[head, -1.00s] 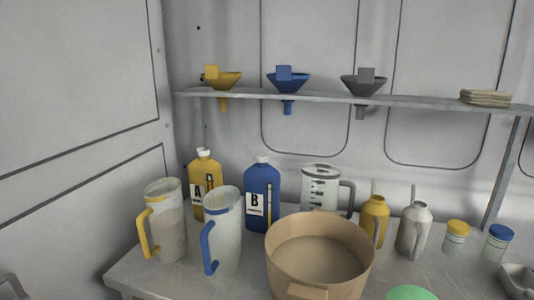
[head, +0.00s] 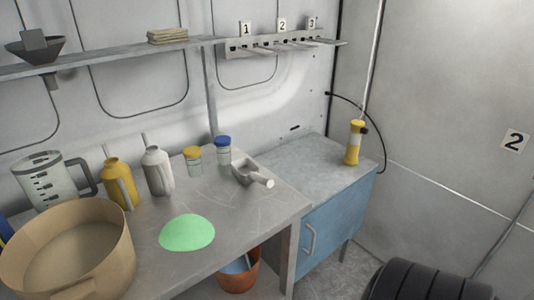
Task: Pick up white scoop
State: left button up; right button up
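A whitish-grey scoop (head: 246,172) lies on the right part of the grey workbench (head: 240,207). Its short, light handle points to the lower right, toward the bench's right edge. It sits just right of and in front of a small jar with a blue lid (head: 223,150). Nothing covers the scoop. Neither of my grippers is in view.
A green mound (head: 187,232) lies on the bench in front of the scoop. A tan tub (head: 68,250), a clear jug (head: 50,180) and oil cans stand left. A lower blue cabinet (head: 335,215) adjoins the bench; tyres (head: 425,283) are at bottom right.

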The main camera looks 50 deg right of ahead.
aim_at(247, 172)
jog(key=z, duration=1.3)
jog(key=k+l, duration=0.05)
jog(key=l, duration=0.05)
